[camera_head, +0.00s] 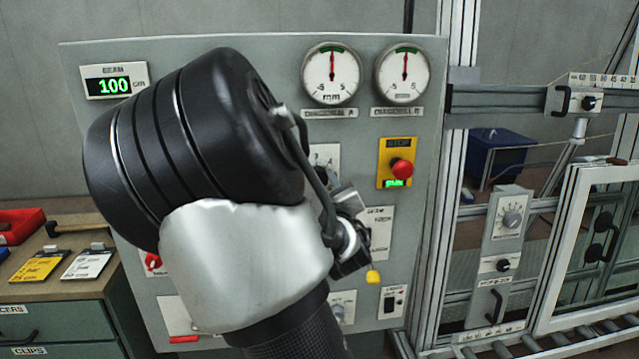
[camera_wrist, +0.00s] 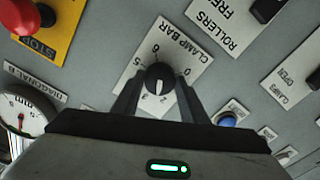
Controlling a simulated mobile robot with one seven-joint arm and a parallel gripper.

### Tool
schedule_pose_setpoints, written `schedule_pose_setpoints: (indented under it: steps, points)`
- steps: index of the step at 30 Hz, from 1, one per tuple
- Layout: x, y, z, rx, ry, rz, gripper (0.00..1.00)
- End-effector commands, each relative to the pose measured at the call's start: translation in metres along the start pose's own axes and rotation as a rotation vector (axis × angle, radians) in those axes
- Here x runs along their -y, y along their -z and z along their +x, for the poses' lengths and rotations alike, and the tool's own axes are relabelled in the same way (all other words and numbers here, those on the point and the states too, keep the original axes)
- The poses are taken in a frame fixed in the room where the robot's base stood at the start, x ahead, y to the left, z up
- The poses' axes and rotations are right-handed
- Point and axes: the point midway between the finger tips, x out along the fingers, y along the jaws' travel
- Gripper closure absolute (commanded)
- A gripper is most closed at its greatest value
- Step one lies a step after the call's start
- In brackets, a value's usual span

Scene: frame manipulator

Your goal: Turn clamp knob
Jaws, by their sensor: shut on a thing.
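The clamp knob (camera_wrist: 159,78) is a round black knob with a white pointer line, on a white plate lettered CLAMP BAR (camera_wrist: 172,52) with numbers around it. In the wrist view the pointer faces the bottom of the picture, near the 2. My gripper (camera_wrist: 159,88) has one dark finger on each side of the knob and is shut on it.
A red stop button (camera_head: 402,168) on a yellow plate and two diagonal gauges (camera_head: 331,74) are close by on the panel. A beam display (camera_head: 113,83) reads 100 cm. A blue button (camera_wrist: 227,120) is right of my gripper. A metal frame (camera_head: 460,200) stands at right.

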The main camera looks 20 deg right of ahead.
Motion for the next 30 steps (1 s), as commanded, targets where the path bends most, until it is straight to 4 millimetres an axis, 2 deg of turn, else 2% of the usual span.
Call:
schedule_pose_setpoints:
  steps: [30]
  points:
    - [-0.0041, 0.0032, 0.0007, 0.000, -0.004, -0.966, 0.83]
